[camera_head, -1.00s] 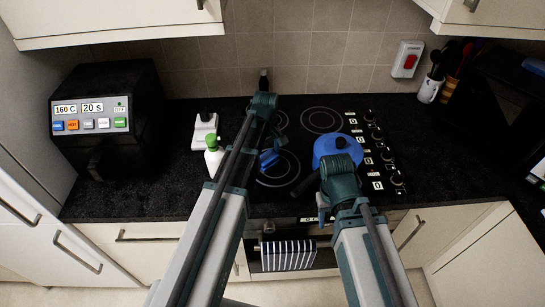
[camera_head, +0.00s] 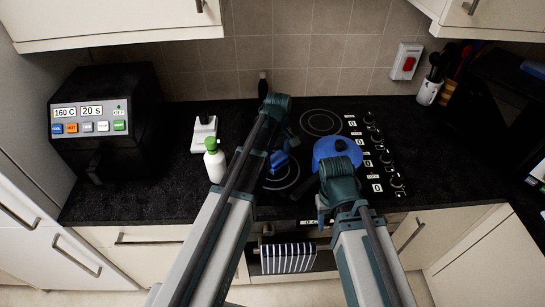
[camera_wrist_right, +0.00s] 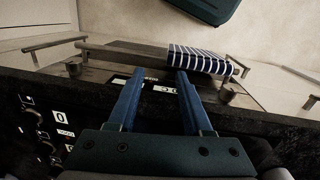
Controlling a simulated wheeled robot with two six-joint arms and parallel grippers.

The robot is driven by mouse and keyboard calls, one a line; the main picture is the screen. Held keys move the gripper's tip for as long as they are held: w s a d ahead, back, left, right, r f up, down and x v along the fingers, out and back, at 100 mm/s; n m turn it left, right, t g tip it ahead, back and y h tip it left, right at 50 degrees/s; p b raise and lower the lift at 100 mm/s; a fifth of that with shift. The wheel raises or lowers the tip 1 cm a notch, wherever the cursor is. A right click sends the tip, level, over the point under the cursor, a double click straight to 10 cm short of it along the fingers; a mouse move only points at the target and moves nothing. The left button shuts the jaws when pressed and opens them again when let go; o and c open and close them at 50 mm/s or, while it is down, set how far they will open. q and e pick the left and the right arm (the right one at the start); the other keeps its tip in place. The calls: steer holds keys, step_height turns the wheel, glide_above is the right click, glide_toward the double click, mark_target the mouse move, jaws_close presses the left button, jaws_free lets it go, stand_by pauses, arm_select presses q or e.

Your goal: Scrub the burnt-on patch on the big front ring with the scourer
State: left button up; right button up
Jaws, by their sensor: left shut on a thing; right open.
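My left gripper (camera_head: 279,162) points down over the big front ring (camera_head: 290,178) at the front left of the black hob. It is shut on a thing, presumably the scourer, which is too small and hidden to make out. The burnt-on patch cannot be made out; the arm and gripper cover part of the ring. My right gripper (camera_wrist_right: 156,74) is open and empty, its two blue fingers apart, near the hob's front edge in the right wrist view.
A blue pan (camera_head: 326,147) stands on the hob just right of the ring, close to my right arm. A white bottle with a green top (camera_head: 214,163) stands left of my left arm. A striped towel (camera_head: 288,258) hangs on the oven handle. The far ring (camera_head: 320,122) is bare.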

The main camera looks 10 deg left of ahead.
mark_target(285, 157)
arm_select(q)
steer(key=shift+d, duration=0.1)
steer(key=shift+w+d, duration=0.15)
steer(key=shift+d, duration=1.15)
steer(key=o, duration=1.1)
steer(key=shift+f, duration=0.1)
steer(key=shift+w+d, duration=0.1)
steer(key=shift+a+f+b, duration=0.2)
steer(key=shift+f+b, duration=0.5)
steer(key=shift+b, duration=0.1)
steer(key=c, duration=1.4)
step_height(285, 157, up, 5)
steer(key=p, duration=0.5)
steer(key=shift+r, duration=0.1)
steer(key=shift+c, duration=0.3)
